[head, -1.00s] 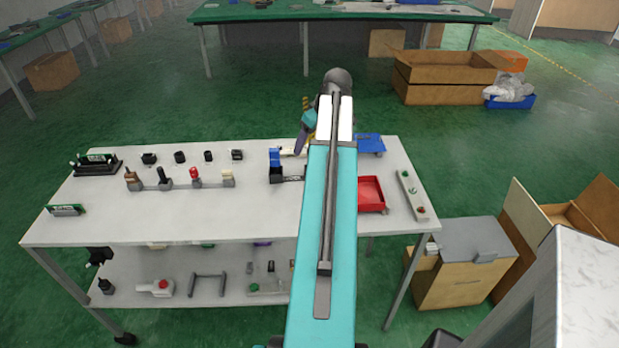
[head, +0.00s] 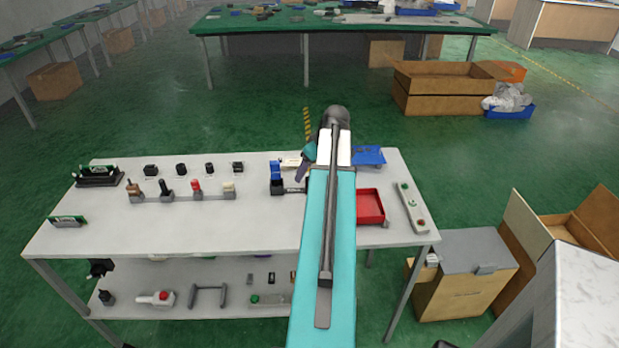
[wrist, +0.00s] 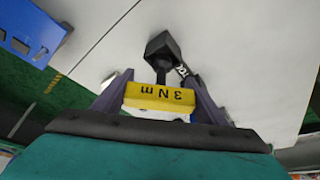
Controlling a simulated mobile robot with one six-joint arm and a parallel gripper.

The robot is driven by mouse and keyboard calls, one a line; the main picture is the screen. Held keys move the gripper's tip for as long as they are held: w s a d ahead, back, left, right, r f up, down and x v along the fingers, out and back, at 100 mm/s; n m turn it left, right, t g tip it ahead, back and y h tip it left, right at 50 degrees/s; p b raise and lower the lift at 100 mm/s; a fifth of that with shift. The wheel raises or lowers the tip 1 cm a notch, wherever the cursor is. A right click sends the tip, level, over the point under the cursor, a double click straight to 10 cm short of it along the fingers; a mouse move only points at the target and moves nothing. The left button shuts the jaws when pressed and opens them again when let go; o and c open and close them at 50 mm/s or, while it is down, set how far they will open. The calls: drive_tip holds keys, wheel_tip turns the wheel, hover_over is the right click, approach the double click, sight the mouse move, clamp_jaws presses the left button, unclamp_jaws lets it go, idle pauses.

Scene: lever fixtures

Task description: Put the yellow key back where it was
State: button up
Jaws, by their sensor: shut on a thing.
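The yellow key (wrist: 160,97) shows in the wrist view as a yellow block with dark lettering like "3 N m", upside down. My gripper (wrist: 160,92) is shut on it, with one purple finger on each side. Beyond the key are a black stem and a black square block (wrist: 163,46); I cannot tell whether they belong to the key or only line up with it. In the head view my gripper (head: 301,175) is just right of a blue and black fixture (head: 277,180) on the white table. The key is not discernible there.
A red tray (head: 371,207) and a blue rack (head: 369,155) lie right of my arm. A row of levers (head: 180,193) and several small black blocks stand to the left. A grey strip with buttons (head: 412,208) lies near the right edge.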

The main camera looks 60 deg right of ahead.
drive_tip(key=shift+f+p, duration=0.35)
drive_tip(key=shift+f, duration=1.5)
drive_tip(key=shift+f, duration=0.15)
drive_tip(key=o, duration=1.4)
drive_tip(key=b+v, duration=0.2)
drive_tip(key=v, duration=1)
